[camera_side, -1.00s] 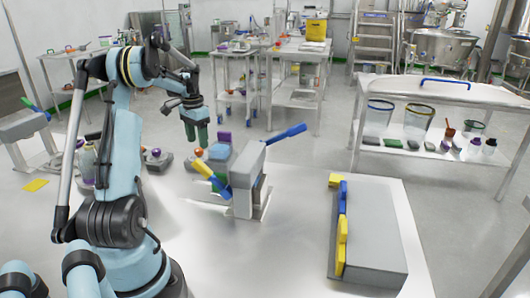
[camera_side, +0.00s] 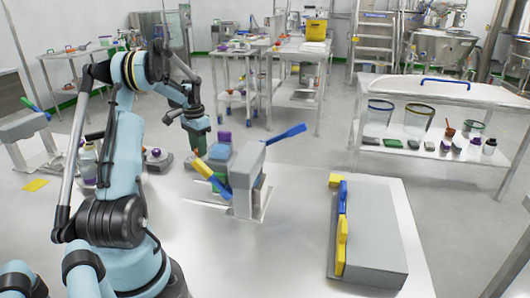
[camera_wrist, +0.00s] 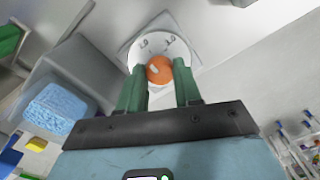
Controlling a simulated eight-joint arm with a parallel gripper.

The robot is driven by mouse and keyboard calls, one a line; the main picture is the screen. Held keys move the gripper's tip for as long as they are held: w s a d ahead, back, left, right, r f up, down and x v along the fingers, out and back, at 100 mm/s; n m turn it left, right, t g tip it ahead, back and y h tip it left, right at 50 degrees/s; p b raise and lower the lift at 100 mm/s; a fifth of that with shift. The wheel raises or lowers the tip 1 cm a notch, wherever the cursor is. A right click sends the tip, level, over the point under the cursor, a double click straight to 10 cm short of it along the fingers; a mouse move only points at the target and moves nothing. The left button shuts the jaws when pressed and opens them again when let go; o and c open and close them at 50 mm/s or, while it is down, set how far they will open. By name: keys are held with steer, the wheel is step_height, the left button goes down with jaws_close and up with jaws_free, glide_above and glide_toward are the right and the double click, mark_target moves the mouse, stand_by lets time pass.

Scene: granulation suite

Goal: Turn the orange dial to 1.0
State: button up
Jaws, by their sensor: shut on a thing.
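The orange dial (camera_wrist: 159,69) shows in the wrist view as a round knob with a pale mark on it, in the middle of a white disc (camera_wrist: 143,45) with printed numbers. The disc sits on a pale square base. My gripper (camera_wrist: 160,75) has green fingers, one on each side of the dial, shut on it. In the side view my gripper (camera_side: 198,148) points down behind the grey lever stand, and its fingers hide the dial. The dial's exact setting is too small to read.
A grey block with a blue sponge-like top (camera_wrist: 55,108) stands close left of the dial in the wrist view. A grey box (camera_side: 375,235) lies right.

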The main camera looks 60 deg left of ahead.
steer(key=shift+n, duration=0.4)
steer(key=n, duration=1.1)
stand_by(0.7)
steer(key=o, duration=1)
steer(key=shift+o, duration=0.2)
step_height(320, 180, up, 12)
